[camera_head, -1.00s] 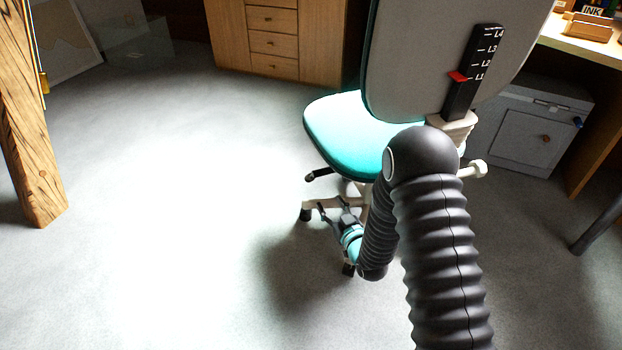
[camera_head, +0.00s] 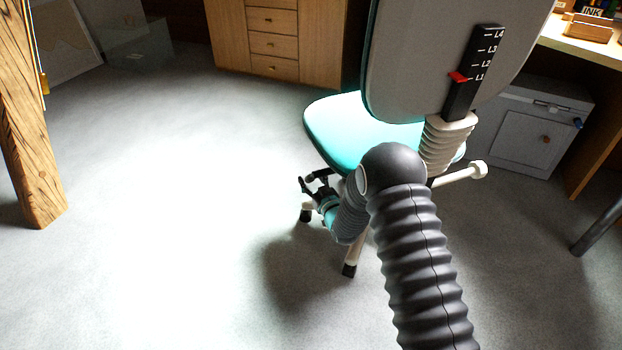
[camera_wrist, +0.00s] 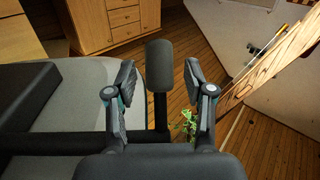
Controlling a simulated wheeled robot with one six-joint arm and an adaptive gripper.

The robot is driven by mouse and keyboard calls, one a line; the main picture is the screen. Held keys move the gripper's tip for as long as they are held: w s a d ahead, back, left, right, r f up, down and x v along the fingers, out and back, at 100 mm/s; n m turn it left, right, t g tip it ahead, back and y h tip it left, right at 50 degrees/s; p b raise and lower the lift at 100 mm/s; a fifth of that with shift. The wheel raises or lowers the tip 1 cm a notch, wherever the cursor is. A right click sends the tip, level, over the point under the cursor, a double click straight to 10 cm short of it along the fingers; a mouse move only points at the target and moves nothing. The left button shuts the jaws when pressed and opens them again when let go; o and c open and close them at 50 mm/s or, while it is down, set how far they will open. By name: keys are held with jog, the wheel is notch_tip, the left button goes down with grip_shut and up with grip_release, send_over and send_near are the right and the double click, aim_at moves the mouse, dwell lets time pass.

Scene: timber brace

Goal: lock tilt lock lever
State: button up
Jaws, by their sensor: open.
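The tilt lock lever is a dark paddle (camera_wrist: 160,66) on a thin dark rod in the wrist view. It stands between the two fingers of my gripper (camera_wrist: 160,80), with a visible gap on each side. The fingers are spread open and hold nothing. In the head view my gripper (camera_head: 311,181) is low at the left edge of the teal seat (camera_head: 350,125) of the office chair. There the lever cannot be told apart from the dark fingers.
The chair's grey backrest (camera_head: 420,50) carries a black height scale with a red pointer. A white knob (camera_head: 478,170) sticks out at the right. A wooden post (camera_head: 30,140) stands far left, a drawer cabinet (camera_head: 272,40) behind. The floor at left is clear.

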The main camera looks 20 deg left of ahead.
jog(key=shift+w+a, duration=0.35)
grip_shut()
